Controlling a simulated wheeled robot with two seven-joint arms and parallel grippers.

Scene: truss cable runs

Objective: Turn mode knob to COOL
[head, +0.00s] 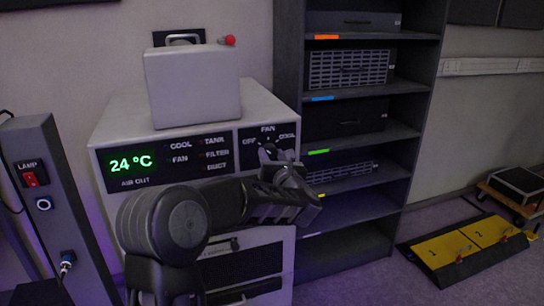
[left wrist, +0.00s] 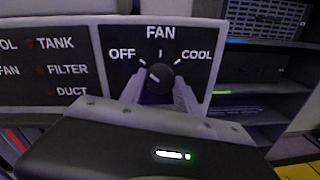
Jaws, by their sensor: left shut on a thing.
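The mode knob (left wrist: 160,74) is a dark round knob on the black FAN panel (left wrist: 112,88), with OFF to its upper left, a middle tick above and COOL to its upper right. A small light mark shows on the left part of its face; I cannot tell for sure which setting it points at. My left gripper (left wrist: 160,90) is shut on the knob, with one finger on each side of it. In the head view my left gripper (head: 270,155) reaches the panel from below and mostly covers the knob.
The white unit (head: 120,125) has a green 24 °C display (head: 132,163) and carries a grey box (head: 193,85). A dark shelf rack (head: 290,60) stands close on the right. A post with a red LAMP switch (head: 35,180) is at left. Yellow-black ramps (head: 465,248) lie on the floor.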

